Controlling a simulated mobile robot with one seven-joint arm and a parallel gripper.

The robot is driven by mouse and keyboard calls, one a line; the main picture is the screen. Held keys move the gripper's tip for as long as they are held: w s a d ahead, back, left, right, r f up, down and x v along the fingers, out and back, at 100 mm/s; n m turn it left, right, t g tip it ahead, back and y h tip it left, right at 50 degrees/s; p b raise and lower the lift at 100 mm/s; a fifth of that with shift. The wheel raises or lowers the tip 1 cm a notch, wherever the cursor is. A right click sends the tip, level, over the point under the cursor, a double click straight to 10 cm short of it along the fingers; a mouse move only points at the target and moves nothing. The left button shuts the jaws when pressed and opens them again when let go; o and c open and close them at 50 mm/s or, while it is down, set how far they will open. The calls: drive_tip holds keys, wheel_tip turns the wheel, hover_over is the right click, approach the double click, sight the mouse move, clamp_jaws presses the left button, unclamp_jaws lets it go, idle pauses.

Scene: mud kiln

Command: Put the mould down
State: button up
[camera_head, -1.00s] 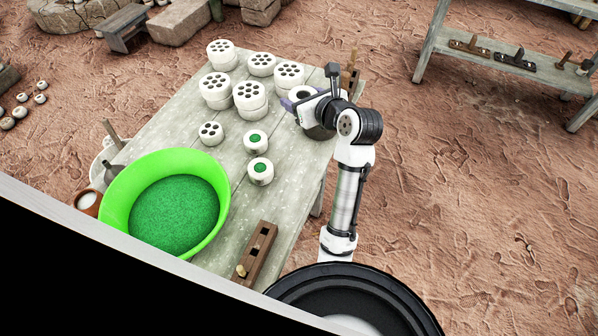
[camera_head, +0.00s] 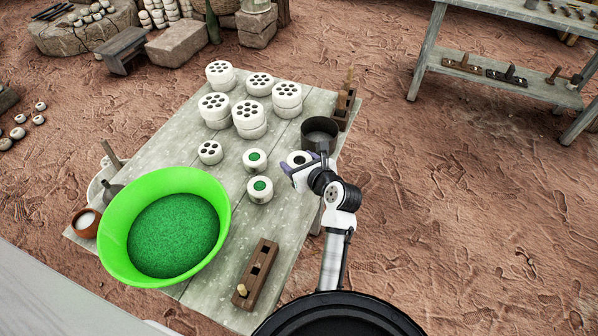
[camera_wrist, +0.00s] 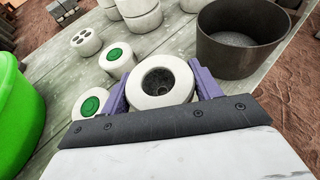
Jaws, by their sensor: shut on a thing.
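The mould is a white ring-shaped block (camera_wrist: 186,80) with a dark hollow in its top. My gripper (camera_wrist: 162,82) is shut on it, one purple finger on each side. In the head view my gripper (camera_head: 300,170) and the mould (camera_head: 298,156) are over the right part of the table (camera_head: 215,265). They are right of two white moulds with green tops, one further back (camera_head: 255,162) and one nearer (camera_head: 260,190). The held mould looks upright. I cannot tell whether its underside touches the table.
A dark round pot (camera_head: 319,135) stands just behind the mould. Stacked white pierced blocks (camera_head: 249,119) stand further back. A bright green basin (camera_head: 215,235) of green grains is at left. A wooden bar with square holes (camera_head: 258,275) lies in front, with bare table around it.

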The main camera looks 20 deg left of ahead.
drive_tip(key=shift+f, duration=2.25)
drive_tip(key=shift+f, duration=0.15)
drive_tip(key=o, duration=1.1)
drive_tip(key=b+v, duration=0.1)
drive_tip(key=v, duration=1.1)
drive_tip(key=shift+s, duration=0.1)
